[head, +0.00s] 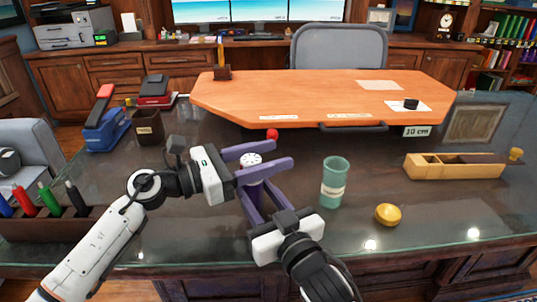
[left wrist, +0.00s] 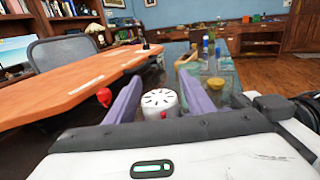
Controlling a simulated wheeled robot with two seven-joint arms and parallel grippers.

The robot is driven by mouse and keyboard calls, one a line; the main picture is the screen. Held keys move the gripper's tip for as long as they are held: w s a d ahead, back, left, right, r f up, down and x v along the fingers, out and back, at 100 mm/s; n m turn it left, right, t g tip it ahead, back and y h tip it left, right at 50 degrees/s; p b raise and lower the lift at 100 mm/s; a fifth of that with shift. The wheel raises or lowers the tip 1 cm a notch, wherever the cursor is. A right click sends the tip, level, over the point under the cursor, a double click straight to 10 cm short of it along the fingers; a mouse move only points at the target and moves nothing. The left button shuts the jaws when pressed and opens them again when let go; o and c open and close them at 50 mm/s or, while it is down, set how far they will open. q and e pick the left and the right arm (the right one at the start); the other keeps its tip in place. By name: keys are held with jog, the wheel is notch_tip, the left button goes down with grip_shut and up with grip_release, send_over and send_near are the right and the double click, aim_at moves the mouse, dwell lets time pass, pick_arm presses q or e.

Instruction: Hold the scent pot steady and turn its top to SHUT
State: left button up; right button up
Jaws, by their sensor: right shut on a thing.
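The scent pot's white round top (head: 251,160) has dark slots and shows between the fingers of my left gripper (head: 284,154). In the left wrist view the top (left wrist: 159,100) has a small red mark on its near side. The left fingers (left wrist: 160,92) are open, one on each side of the top, with a visible gap to both. My right gripper (head: 256,187) is below, shut on the pot's body. The body is mostly hidden by the purple fingers. The lettering for SHUT cannot be read in either view.
A green cup (head: 333,183) and a yellow round object (head: 388,214) stand right of the grippers. A wooden plane-like block (head: 455,166) lies farther right. An orange board (head: 320,95) with a red knob (head: 272,134) is just behind. A brown cup (head: 148,127) stands left.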

pick_arm(q)
jog(key=shift+a+r, duration=0.1)
jog(key=shift+a, duration=0.05)
jog(key=v, duration=1.1)
jog(key=shift+s+a, duration=0.2)
jog(key=shift+a, duration=0.15)
pick_arm(e)
jog(key=o, duration=1.3)
